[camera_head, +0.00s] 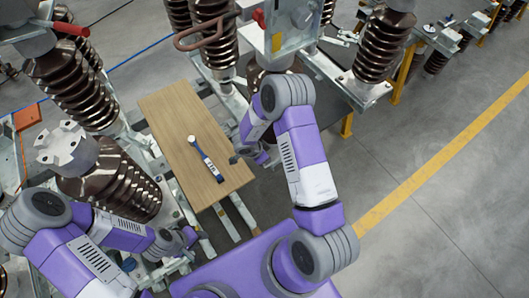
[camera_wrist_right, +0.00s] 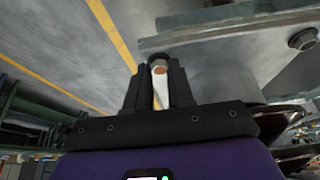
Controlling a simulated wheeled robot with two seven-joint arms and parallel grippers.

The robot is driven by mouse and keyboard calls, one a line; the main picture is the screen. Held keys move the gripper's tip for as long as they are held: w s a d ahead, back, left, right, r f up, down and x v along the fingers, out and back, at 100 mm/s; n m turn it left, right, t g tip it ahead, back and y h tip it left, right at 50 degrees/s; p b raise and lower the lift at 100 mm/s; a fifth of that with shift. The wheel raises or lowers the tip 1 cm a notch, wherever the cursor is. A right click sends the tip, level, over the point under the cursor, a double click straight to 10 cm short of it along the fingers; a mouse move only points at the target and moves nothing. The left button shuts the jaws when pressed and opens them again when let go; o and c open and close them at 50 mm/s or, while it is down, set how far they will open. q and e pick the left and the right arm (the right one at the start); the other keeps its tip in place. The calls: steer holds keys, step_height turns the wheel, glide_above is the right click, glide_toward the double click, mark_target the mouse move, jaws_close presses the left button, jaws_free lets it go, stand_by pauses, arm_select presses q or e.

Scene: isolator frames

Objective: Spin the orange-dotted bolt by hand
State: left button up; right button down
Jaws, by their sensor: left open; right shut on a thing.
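The orange-dotted bolt (camera_wrist_right: 160,70) shows in the right wrist view, with its orange mark facing the camera. It sits between the two dark fingers of my right gripper (camera_wrist_right: 160,85), which are shut on it near their tips. In the head view my right gripper (camera_head: 238,157) is beside the right edge of the wooden board, and the bolt cannot be made out there. My left gripper (camera_head: 190,238) is open at the lower left, below the board and apart from it.
A wrench with a blue handle (camera_head: 207,160) lies on the wooden board (camera_head: 165,110). Ribbed brown insulators (camera_head: 70,85) and metal frames stand around the board. A grey metal plate (camera_wrist_right: 235,45) is close to the right gripper. Open floor (camera_head: 440,220) lies to the right.

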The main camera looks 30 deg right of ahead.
steer(key=shift+m+p, duration=0.5)
steer(key=c, duration=1)
jaws_free()
steer(key=v, duration=0.7)
steer(key=shift+w+a+r, duration=0.1)
steer(key=shift+w+r, duration=0.05)
steer(key=shift+r, duration=0.15)
